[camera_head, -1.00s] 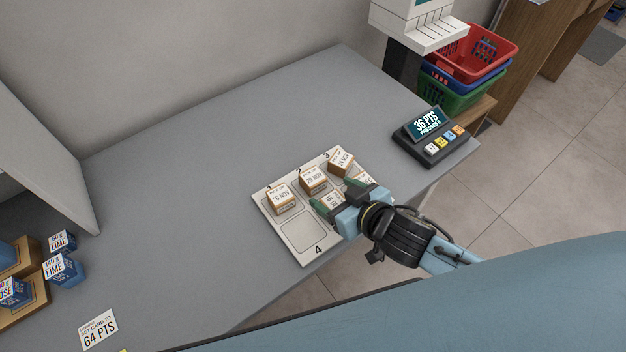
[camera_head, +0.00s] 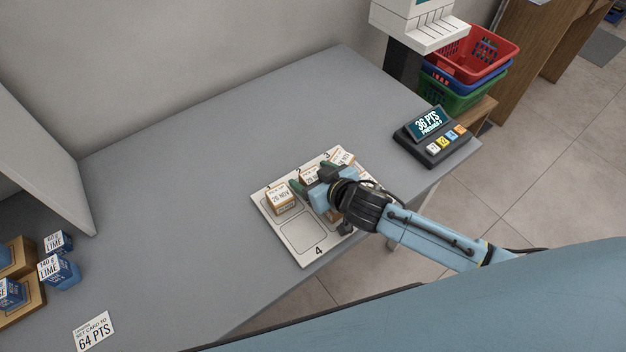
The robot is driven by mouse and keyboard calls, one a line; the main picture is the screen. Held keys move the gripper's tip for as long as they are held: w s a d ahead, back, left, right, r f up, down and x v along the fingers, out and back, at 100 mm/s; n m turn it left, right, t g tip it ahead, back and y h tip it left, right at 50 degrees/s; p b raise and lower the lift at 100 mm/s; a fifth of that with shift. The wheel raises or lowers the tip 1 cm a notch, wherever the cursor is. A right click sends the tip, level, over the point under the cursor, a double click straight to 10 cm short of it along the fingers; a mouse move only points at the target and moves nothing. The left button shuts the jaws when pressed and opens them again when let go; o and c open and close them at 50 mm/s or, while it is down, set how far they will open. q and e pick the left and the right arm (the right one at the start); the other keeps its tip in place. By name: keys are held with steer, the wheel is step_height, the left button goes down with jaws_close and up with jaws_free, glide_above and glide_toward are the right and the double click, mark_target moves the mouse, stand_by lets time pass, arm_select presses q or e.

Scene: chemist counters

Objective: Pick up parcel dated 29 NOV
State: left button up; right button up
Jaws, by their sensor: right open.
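A white tray (camera_head: 284,238) with numbered places lies on the grey counter and holds several small brown parcels with white labels. The left parcel (camera_head: 281,204) has a label that seems to read 26 or 28 NOV. The middle back parcel (camera_head: 307,177), whose label seems to start with 29, is partly hidden by my right gripper. Another parcel (camera_head: 342,158) sits at the back right. My right gripper (camera_head: 312,181) is open, with its fingers over or around the middle parcel; contact cannot be told. A front parcel is mostly hidden under it. My left gripper is not in view.
A points terminal (camera_head: 434,138) stands to the right near the counter edge. Stacked baskets (camera_head: 468,65) are beyond. Blue LIME boxes (camera_head: 62,272) and a 64 PTS card (camera_head: 94,332) are at the left. The back of the counter (camera_head: 230,140) is clear.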

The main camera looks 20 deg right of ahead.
steer(key=c, duration=1.1)
